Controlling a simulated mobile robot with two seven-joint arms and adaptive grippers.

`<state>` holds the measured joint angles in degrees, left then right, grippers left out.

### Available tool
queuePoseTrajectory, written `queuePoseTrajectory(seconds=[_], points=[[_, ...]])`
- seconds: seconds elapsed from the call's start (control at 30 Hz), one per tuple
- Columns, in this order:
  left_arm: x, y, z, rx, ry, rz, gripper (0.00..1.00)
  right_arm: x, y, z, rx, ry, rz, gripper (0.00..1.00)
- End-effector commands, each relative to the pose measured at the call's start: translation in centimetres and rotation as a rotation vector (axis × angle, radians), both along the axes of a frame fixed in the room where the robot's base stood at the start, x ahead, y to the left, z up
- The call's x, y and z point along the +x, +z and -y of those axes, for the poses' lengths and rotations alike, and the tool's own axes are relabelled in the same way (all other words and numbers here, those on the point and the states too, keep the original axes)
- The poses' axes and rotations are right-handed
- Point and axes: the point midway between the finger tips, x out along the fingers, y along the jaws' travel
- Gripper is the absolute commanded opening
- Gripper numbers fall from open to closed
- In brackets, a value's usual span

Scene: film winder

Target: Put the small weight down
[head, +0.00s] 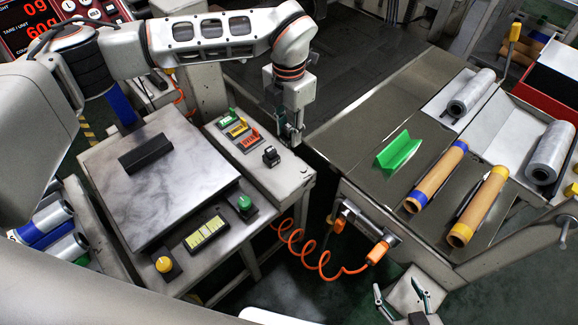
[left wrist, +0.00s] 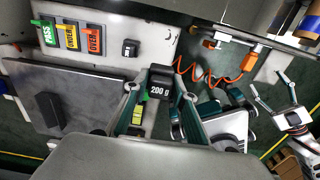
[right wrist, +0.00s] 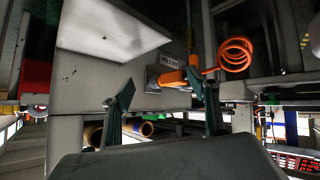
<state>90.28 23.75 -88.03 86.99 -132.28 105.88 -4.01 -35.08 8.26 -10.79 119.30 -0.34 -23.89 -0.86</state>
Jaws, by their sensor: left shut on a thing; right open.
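My left gripper (head: 291,136) is shut on a small black weight marked "200 g" (left wrist: 160,82), which shows between its fingertips in the left wrist view. In the head view the gripper hangs at the far right edge of the grey side stand (head: 290,182), and the held weight is not clearly visible there. A second small black weight (head: 271,157) stands on the side stand beside the tags; it also shows in the left wrist view (left wrist: 130,48). My right gripper (head: 399,294) is open and empty, low in front of the right table; its fingers frame the right wrist view (right wrist: 160,105).
The scale plate (head: 185,195) carries a black V-block (head: 146,153). Green, yellow and red tags (head: 240,131) lie on the stand. The right table (head: 365,135) holds a green V-block (head: 398,150) and several rolls. A coiled orange hose (head: 320,258) hangs in the gap.

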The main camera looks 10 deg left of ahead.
Motion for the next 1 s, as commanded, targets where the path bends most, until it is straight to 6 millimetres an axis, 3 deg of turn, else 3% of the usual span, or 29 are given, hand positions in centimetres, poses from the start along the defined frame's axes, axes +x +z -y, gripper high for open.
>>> queuePoseTrajectory(seconds=[0.03,0.3,0.43,0.67,0.9,1.0], points=[[-0.2,-2.0,0.0,0.0,0.001,-0.011,0.0,-0.2,-0.4,-0.1,0.002,0.002,-0.005,0.6],[-0.2,-8.3,0.0,-0.001,0.003,-0.01,0.0,0.8,0.1,-0.5,0.009,0.011,0.021,0.6],[-0.1,-10.0,0.0,-0.001,0.004,-0.006,0.0,1.2,0.4,-0.7,0.011,0.017,0.031,0.6],[0.0,-11.1,0.0,0.0,0.004,-0.001,0.0,1.2,0.6,-1.0,0.016,0.021,0.035,0.6],[-0.2,-15.2,0.0,-0.001,0.004,-0.009,0.0,0.4,-0.7,-1.1,0.019,0.022,0.01,0.6],[-0.2,-16.4,0.0,-0.001,0.004,-0.007,0.0,0.6,-0.3,-1.3,0.023,0.023,0.017,0.6]])
